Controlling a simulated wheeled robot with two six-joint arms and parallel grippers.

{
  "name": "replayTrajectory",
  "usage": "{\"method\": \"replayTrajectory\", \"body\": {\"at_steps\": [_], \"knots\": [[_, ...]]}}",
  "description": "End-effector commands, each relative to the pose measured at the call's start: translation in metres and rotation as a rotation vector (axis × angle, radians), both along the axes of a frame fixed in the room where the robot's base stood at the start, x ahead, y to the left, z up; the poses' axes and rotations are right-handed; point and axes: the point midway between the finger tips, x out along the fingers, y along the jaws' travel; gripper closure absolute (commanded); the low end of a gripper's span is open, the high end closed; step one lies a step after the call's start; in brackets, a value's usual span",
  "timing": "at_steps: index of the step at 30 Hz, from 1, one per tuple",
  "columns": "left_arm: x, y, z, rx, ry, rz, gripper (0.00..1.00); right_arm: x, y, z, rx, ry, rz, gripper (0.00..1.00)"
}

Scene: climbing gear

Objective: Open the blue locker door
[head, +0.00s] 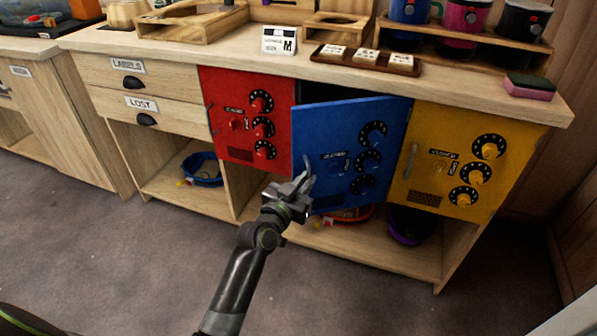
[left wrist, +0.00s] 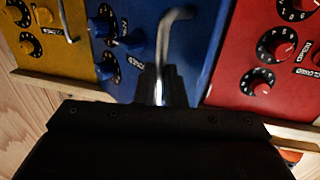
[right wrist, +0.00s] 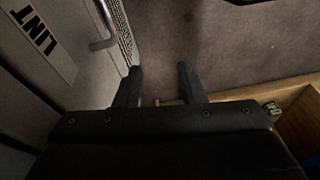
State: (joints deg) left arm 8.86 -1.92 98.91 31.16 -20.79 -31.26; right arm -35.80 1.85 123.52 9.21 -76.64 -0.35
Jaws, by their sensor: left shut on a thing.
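The blue locker door (head: 345,150) stands partly open, its left edge swung out from the cabinet and a dark gap showing above it. It carries several black dials and a metal bar handle near its left edge. My left gripper (head: 300,188) is shut on the handle's lower part. In the left wrist view the bent silver handle (left wrist: 166,50) rises from between the fingers, with the blue door (left wrist: 140,25) behind it. My right gripper (right wrist: 160,85) is open and empty in the right wrist view; the head view does not show it.
The red door (head: 245,115) and yellow door (head: 450,160) flank the blue one and look shut. The grey floor (head: 150,270) in front is clear. A grey panel (right wrist: 40,50) with a handle is near my right gripper.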

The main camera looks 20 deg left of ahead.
Motion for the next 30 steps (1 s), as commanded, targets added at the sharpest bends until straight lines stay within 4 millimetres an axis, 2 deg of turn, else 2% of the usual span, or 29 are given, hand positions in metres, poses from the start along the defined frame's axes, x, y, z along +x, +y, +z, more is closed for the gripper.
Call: {"method": "replayTrajectory", "body": {"at_steps": [3, 9, 23, 24, 28, 30], "knots": [[-0.01, -0.015, 0.003, -0.01, -0.002, -0.006, 1.0, 0.003, 0.001, 0.001, 0.003, -0.009, 0.001, 0.64], [-0.019, -0.025, 0.004, -0.008, -0.003, -0.007, 1.0, 0.006, 0.002, 0.004, 0.006, -0.021, 0.002, 0.64], [-0.021, -0.029, 0.004, -0.01, -0.003, -0.009, 1.0, 0.006, 0.002, 0.007, 0.005, -0.026, 0.003, 0.64], [-0.021, -0.029, 0.004, -0.01, -0.003, -0.009, 0.88, 0.006, 0.002, 0.007, 0.005, -0.026, 0.003, 0.64], [-0.021, -0.028, 0.004, -0.008, -0.003, -0.007, 0.71, 0.004, 0.002, 0.006, 0.006, -0.022, 0.001, 0.64], [-0.022, -0.027, 0.003, -0.007, -0.003, -0.006, 0.69, 0.004, 0.002, 0.006, 0.005, -0.021, 0.001, 0.64]]}}
